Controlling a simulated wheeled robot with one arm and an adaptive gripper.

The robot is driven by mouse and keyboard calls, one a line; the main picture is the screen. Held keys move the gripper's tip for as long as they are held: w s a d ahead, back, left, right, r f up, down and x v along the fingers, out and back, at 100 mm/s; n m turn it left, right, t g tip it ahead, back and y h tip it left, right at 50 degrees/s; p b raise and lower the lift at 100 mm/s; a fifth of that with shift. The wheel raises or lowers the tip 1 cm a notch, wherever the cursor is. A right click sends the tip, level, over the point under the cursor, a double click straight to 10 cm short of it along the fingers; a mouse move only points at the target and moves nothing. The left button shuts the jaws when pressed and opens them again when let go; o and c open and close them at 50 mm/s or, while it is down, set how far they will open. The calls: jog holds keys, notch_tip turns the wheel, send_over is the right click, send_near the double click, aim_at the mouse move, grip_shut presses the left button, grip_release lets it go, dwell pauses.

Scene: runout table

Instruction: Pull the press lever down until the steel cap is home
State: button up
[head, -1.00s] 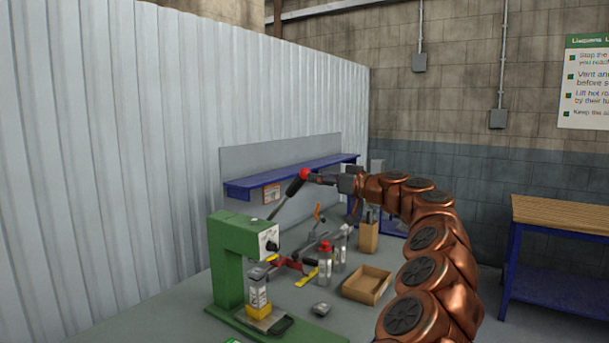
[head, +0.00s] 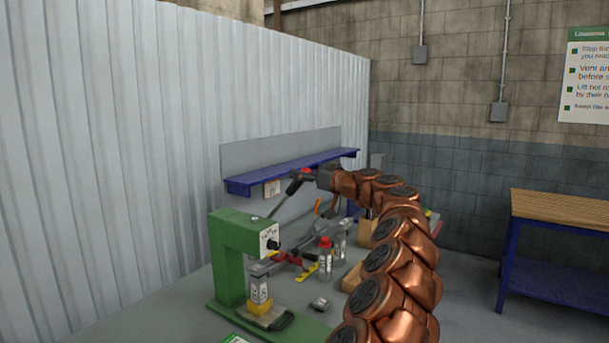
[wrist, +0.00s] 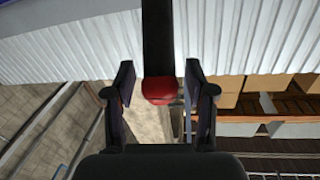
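The green press (head: 230,255) stands at the left of the bench. Its lever (head: 279,206) slants up and right from the press head to a red knob (head: 306,170). My gripper (head: 301,182) is at the knob end of the lever. In the wrist view, the red knob (wrist: 160,90) and dark lever lie between the fingers of my gripper (wrist: 160,68). The fingers are apart, with a gap visible on both sides of the knob. A labelled grey part (head: 260,291) stands in a yellow base (head: 259,308) under the press head. I cannot make out the steel cap clearly.
Red-topped bottles (head: 325,262), a small grey item (head: 320,304) and an open cardboard box (head: 351,279) sit right of the press. A blue shelf (head: 285,174) runs behind the lever. A wooden-topped bench (head: 562,212) stands far right.

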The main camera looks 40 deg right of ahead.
grip_shut()
dwell(0.4)
jog(key=shift+f+b, duration=0.15)
jog(key=shift+b, duration=0.25)
